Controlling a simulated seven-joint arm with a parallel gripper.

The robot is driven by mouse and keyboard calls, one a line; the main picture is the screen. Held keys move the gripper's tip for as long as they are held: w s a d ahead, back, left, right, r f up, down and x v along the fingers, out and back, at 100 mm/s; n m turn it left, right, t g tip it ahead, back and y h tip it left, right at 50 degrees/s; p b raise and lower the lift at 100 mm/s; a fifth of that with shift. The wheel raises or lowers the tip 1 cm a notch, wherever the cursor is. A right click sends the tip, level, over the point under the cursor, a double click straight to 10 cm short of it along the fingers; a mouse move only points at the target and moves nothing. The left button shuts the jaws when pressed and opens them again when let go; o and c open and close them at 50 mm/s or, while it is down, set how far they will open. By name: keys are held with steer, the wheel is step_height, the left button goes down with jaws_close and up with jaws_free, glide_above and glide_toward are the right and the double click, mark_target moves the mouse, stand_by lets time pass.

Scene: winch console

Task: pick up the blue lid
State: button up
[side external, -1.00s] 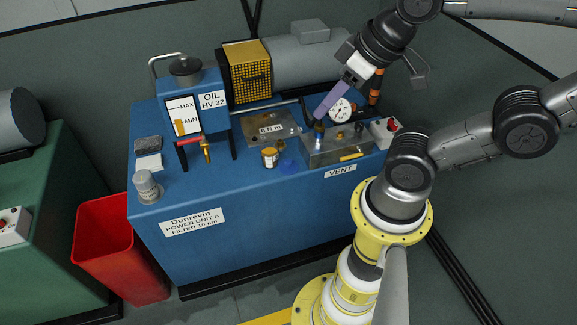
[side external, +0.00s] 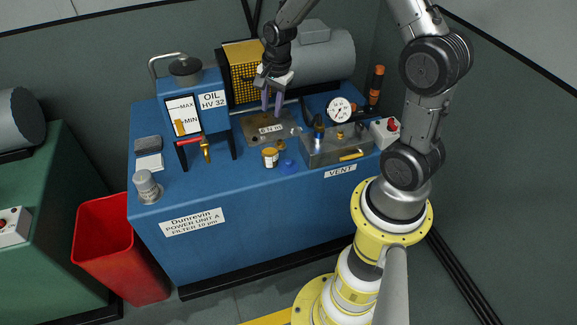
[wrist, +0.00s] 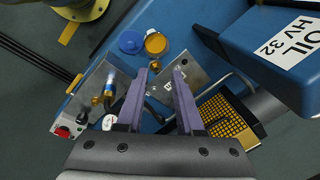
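The blue lid (side external: 288,167) lies on the blue console top, right of a small jar with an amber-yellow top (side external: 270,157). In the wrist view the blue lid (wrist: 131,41) is at the upper middle, beside the jar (wrist: 155,43). My gripper (side external: 271,107) is above the metal plate behind the lid, pointing down. Its two purple fingers are apart with nothing between them, as the wrist view also shows (wrist: 158,80). The lid is in front of my gripper and apart from it.
A metal vent block (side external: 335,148) with brass fittings stands right of the lid. A pressure gauge (side external: 339,110) is behind it. The oil tank (side external: 187,100) with a red-handled tap stands to the left. The console top in front of the jar and lid is clear.

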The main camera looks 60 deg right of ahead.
steer(key=s+d+f+m+g, duration=0.1)
steer(key=s+d+f+g, duration=0.2)
steer(key=f, duration=0.6)
steer(key=t, duration=0.1)
glide_above(288, 161)
steer(key=shift+y, duration=0.4)
steer(key=f, duration=0.6)
steer(key=shift+s+d+f, duration=0.15)
steer(key=shift+s+d, duration=0.05)
steer(key=shift+d, duration=0.1)
steer(key=shift+w+a+f, duration=0.1)
steer(key=shift+a+f, duration=0.05)
steer(key=shift+f, duration=1.45)
steer(key=shift+w+a+f, duration=0.1)
steer(key=shift+f, duration=1.5)
steer(key=shift+c, duration=0.3)
jaws_close()
